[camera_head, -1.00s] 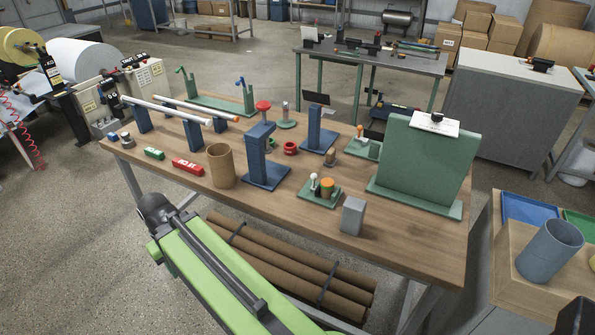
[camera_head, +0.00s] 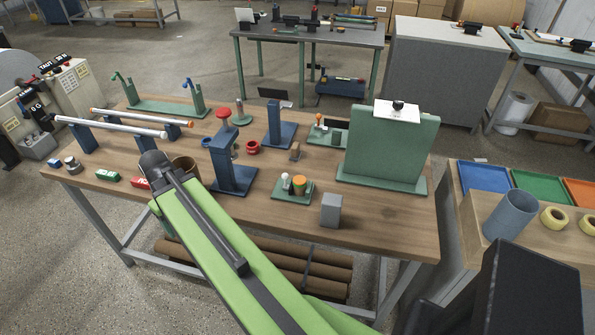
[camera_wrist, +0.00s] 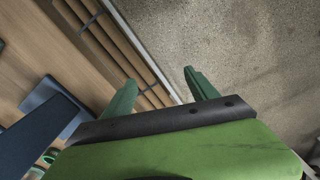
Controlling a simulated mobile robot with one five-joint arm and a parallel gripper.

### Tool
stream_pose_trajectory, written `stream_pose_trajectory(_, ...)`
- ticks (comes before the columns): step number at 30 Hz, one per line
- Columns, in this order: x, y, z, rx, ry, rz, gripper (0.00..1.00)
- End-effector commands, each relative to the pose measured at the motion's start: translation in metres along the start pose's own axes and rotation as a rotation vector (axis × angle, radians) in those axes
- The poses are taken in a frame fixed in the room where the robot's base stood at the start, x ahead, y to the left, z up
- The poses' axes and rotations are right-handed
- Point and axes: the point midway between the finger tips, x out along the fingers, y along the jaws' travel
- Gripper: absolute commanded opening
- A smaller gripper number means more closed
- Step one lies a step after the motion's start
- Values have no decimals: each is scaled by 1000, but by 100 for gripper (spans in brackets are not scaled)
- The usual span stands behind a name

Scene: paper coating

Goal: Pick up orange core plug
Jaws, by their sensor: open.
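The plug is not visible in the wrist view. In the head view my arm shows left of the plug, but the fingers do not show.
A grey block (camera_head: 331,210) stands just right of the plate. A blue stand (camera_head: 230,178) is to its left, a tall green panel (camera_head: 392,147) behind right. My arm partly hides a brown cardboard core (camera_head: 186,168). Bare wood (camera_head: 385,222) lies at the table's front right.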

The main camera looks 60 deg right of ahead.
Motion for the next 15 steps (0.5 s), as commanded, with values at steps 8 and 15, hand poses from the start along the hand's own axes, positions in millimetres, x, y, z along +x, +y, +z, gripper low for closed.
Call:
stream_pose_trajectory(8, -142, 251, 94, 113, 0, -1, 68)
stream_pose_trajectory(15, -183, 347, 180, 151, 0, -1, 68)
